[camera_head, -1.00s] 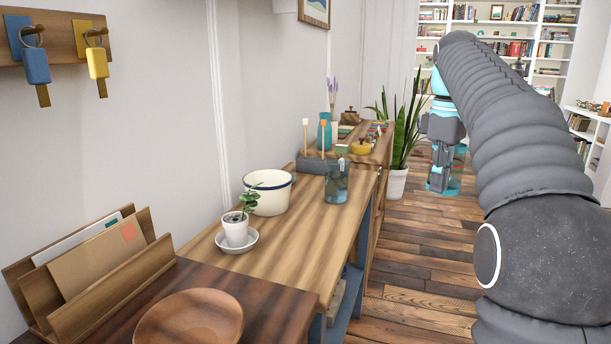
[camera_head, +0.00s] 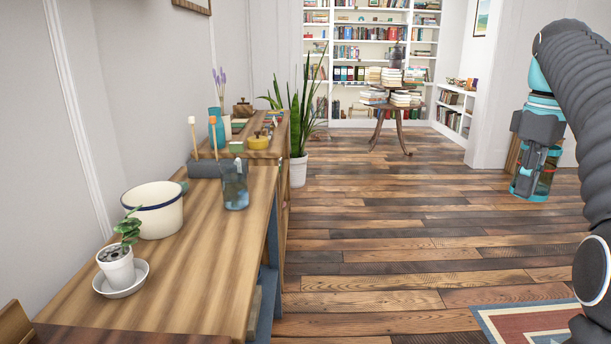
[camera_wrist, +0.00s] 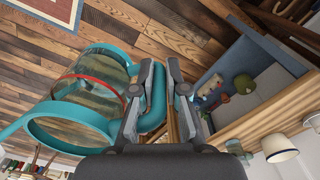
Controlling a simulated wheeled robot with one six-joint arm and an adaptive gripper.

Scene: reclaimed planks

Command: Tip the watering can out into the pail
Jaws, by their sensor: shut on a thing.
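The watering can (camera_head: 541,178) has a clear body, teal rims and handle, and a red band. My gripper (camera_wrist: 160,70) is shut on its teal handle in the wrist view and holds it over the open floor, well right of the bench. The can looks about upright in the head view; whether it holds anything, I cannot tell. The pail (camera_head: 156,222) is white with a dark blue rim. It stands on the wooden bench (camera_head: 215,262) at the left, far from my gripper, and also shows in the wrist view (camera_wrist: 281,149). Its inside bottom is hidden.
A potted plant (camera_head: 117,266) on a saucer stands just in front of the pail. A blue glass jar (camera_head: 235,186) and a grey holder (camera_head: 206,168) stand behind it on the bench. The plank floor (camera_head: 390,235) right of the bench is clear up to a rug (camera_head: 530,322).

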